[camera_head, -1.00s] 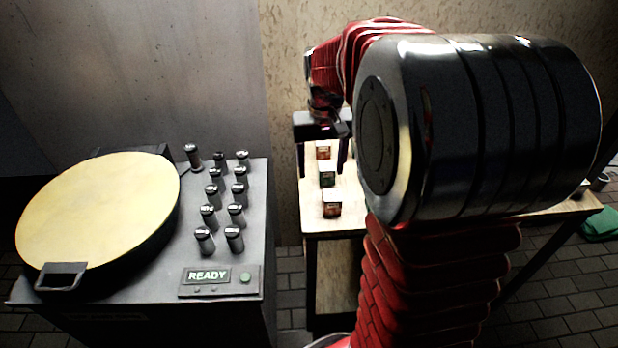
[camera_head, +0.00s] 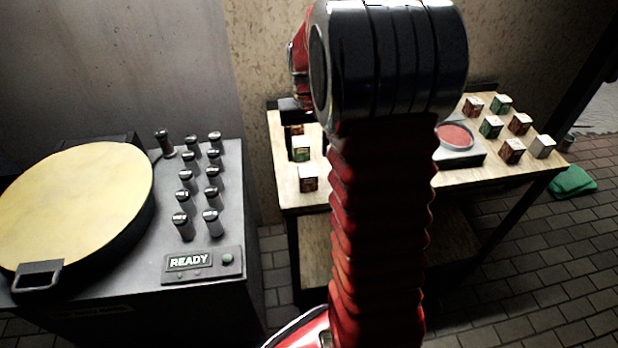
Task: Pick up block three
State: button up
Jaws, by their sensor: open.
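Several small printed blocks with pale tops stand on the wooden table; I cannot read which is block three. On the left part are a red one (camera_head: 297,128), a green one (camera_head: 301,149) and a nearer red one (camera_head: 308,178). On the right part are more, among them a red one (camera_head: 472,106), a green one (camera_head: 490,127), another red one (camera_head: 512,151) and a pale one (camera_head: 543,147). My gripper (camera_head: 299,120) is at the far left of the table, over or near the far red block. It is open; my arm hides much of it.
The wooden table (camera_head: 284,190) has a dark device with a round red top (camera_head: 455,136) near its middle. A grey console (camera_head: 220,255) with a yellow disc (camera_head: 75,200) and several knobs stands left. A green cloth (camera_head: 572,181) lies on the tiled floor at right.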

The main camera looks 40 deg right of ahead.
aim_at(308, 170)
notch_tip(308, 170, down, 6)
jog(key=shift+f, duration=0.1)
dwell(0.4)
jog(key=shift+d+f, duration=0.1)
jog(key=shift+f, duration=2.4)
jog(key=shift+c, duration=0.5)
jog(key=c, duration=1.4)
